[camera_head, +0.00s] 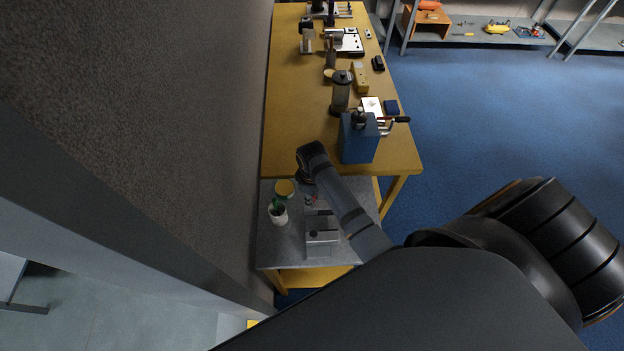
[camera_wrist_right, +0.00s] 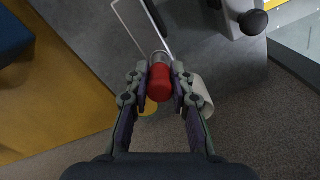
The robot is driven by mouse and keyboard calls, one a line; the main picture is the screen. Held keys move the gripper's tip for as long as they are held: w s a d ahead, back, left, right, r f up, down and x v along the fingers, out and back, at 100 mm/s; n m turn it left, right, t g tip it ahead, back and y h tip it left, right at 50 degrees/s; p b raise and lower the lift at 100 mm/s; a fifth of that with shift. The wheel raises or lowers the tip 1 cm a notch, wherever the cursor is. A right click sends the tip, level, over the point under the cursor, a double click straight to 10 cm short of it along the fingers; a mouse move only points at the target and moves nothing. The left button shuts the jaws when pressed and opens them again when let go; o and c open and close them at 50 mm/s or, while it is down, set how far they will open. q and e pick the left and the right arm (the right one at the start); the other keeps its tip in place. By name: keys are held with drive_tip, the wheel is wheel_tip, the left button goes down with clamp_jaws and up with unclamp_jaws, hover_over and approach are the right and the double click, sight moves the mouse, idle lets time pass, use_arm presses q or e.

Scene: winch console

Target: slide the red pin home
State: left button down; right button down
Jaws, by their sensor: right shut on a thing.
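The red pin (camera_wrist_right: 160,82) shows in the right wrist view as a red rounded cap above a silvery metal part. My right gripper (camera_wrist_right: 159,76) is shut on it, one finger on each side of the red cap. In the head view my right gripper (camera_head: 309,192) is over the small grey table, mostly hidden by my wrist. A grey metal block (camera_head: 322,238) stands just in front of it on that table. I cannot tell how far the pin sits in anything. My left gripper is not in view.
A white cup (camera_head: 278,214) with something green and a yellow round thing (camera_head: 284,188) are left of the gripper. A blue box (camera_head: 359,140) with a lever stands on the yellow workbench (camera_head: 300,130) behind. A wall runs along the left side.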

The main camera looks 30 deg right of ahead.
drive_tip(key=shift+f, duration=0.35)
drive_tip(key=c, duration=1.1)
unclamp_jaws()
drive_tip(key=shift+r, duration=0.1)
wheel_tip(320, 180, up, 12)
drive_tip(key=shift+f, duration=0.1)
drive_tip(key=shift+f, duration=0.1)
